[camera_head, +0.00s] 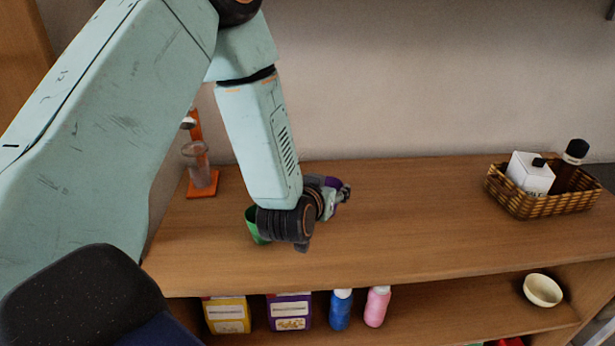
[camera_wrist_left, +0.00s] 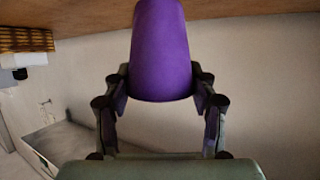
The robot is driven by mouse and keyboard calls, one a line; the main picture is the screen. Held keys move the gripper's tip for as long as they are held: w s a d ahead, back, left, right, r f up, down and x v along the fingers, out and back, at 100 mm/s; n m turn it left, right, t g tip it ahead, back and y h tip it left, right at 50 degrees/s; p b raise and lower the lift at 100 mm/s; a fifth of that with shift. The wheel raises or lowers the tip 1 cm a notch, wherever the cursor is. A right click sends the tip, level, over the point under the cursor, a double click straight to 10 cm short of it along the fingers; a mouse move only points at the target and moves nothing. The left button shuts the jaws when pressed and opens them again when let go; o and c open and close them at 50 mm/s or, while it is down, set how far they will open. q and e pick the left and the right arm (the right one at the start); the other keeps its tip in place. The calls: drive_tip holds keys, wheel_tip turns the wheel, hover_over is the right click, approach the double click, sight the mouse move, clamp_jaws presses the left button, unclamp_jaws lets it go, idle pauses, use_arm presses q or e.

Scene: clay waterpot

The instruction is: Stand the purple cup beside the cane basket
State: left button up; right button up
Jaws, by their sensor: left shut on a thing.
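The purple cup (camera_wrist_left: 160,45) is held between the two fingers of my left gripper (camera_wrist_left: 160,88), one on each side of it. In the head view, only a bit of the purple cup (camera_head: 330,182) shows at my left gripper (camera_head: 338,193), mostly hidden by the wrist. I cannot tell whether the cup touches the shelf top. The cane basket (camera_head: 545,205) stands at the right end of the shelf top, well apart from the cup; its edge also shows in the left wrist view (camera_wrist_left: 25,39). My right gripper is not in view.
The basket holds a white box (camera_head: 530,174) and a dark bottle (camera_head: 567,168). A green thing (camera_head: 252,224) is partly hidden behind my wrist. An orange stand with a glass (camera_head: 203,184) is at the left. The wooden top (camera_head: 420,215) is clear between gripper and basket.

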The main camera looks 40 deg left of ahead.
use_arm(q)
drive_tip(key=s+d+m+h, duration=0.1)
drive_tip(key=d+m+h, duration=0.1)
drive_tip(key=s+d+m+h, duration=0.1)
drive_tip(key=d+m+h, duration=0.1)
drive_tip(key=d+h, duration=0.1)
drive_tip(key=s+d+m+h, duration=0.1)
drive_tip(key=d+m+h, duration=0.1)
drive_tip(key=shift+s+d+f+m+h, duration=0.3)
drive_tip(key=shift+s+f+h, duration=0.05)
drive_tip(key=shift+s+h, duration=0.05)
drive_tip(key=s+d+m+g+h, duration=0.5)
drive_tip(key=s+d+m+h, duration=0.1)
drive_tip(key=s, duration=0.2)
drive_tip(key=shift+s+m, duration=0.25)
drive_tip(key=shift+m, duration=0.15)
use_arm(e)
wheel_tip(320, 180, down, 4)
drive_tip(key=b, duration=0.4)
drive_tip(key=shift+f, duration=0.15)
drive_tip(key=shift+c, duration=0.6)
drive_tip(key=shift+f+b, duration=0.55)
drive_tip(key=shift+b, duration=0.25)
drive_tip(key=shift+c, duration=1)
use_arm(q)
drive_tip(key=f, duration=0.5)
drive_tip(key=shift+s+d+f, duration=0.25)
drive_tip(key=shift+f, duration=0.05)
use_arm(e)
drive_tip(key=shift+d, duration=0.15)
